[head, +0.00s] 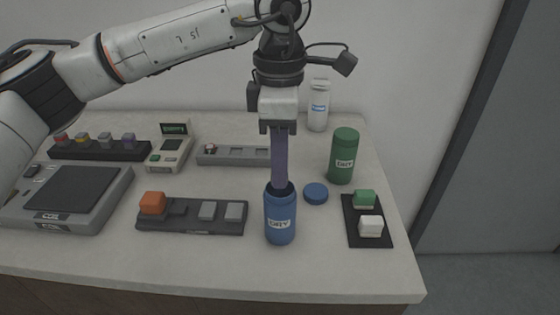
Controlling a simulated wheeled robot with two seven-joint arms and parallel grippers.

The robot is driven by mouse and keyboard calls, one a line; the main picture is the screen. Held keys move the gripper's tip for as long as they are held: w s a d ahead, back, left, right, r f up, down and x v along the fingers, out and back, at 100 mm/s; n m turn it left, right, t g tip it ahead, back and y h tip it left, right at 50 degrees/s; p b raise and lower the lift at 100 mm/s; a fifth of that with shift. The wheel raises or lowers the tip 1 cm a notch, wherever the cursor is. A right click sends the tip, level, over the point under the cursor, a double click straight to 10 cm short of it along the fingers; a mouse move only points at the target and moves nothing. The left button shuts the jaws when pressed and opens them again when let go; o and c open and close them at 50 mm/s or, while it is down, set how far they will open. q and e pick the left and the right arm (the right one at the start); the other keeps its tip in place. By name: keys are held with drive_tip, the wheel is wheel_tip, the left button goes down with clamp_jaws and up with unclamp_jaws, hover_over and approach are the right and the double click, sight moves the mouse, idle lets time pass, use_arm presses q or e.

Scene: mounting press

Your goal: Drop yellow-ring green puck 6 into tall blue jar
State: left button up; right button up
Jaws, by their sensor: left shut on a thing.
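The tall blue jar (280,222) stands upright and open near the front of the table, with a pale label on its side. My left gripper (279,128) is above the jar, pointing down, shut on the top of a long purple tool (279,155). The tool hangs upright, and its lower end is at or inside the jar mouth, hidden by the rim. I cannot make out a yellow-ring green puck; the jar's inside is hidden. My right gripper is not in view.
A blue lid (316,193) lies right of the jar. A green jar (343,157) and a white bottle (318,106) stand behind. A dark pad (354,231) holds green and white blocks. A dark tray (190,218) with an orange block is left. Bare table lies in front.

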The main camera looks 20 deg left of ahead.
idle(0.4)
use_arm(q)
drive_tip(key=o, duration=0.9)
drive_tip(key=shift+r+p, duration=2.15)
drive_tip(key=shift+r, duration=0.9)
